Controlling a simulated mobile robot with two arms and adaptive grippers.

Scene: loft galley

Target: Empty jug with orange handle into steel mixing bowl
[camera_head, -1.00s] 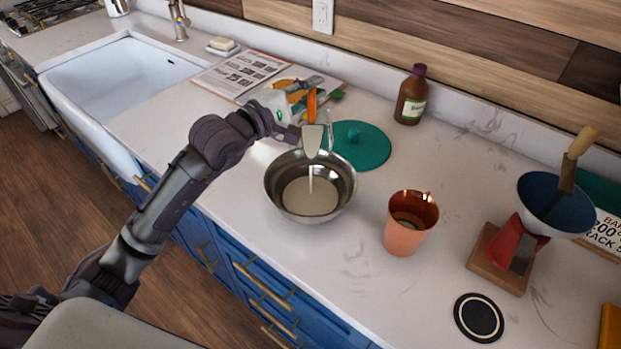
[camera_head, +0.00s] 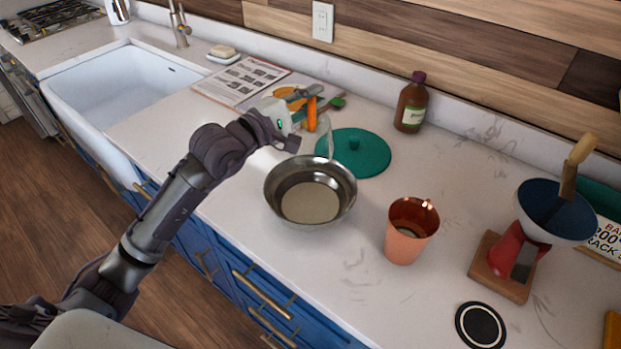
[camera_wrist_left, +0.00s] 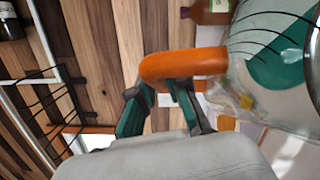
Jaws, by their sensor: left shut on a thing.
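The jug's orange handle (camera_head: 312,114) is held in my left gripper (camera_head: 303,108), above the counter at the far side of the bowl. In the left wrist view my green-padded fingers (camera_wrist_left: 166,105) are shut on the orange handle (camera_wrist_left: 185,65). The jug's clear body (camera_wrist_left: 262,60) has dark markings and looks see-through, with a little pale residue. In the head view the body is faint and partly hidden by the handle and gripper. The steel mixing bowl (camera_head: 283,212) stands upright on the counter with cream-coloured liquid (camera_head: 310,202) in it. My right gripper is out of view.
A teal lid (camera_head: 372,154) lies just behind the bowl. A copper cup (camera_head: 405,245) stands to its right. The sink (camera_head: 120,85) is at left.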

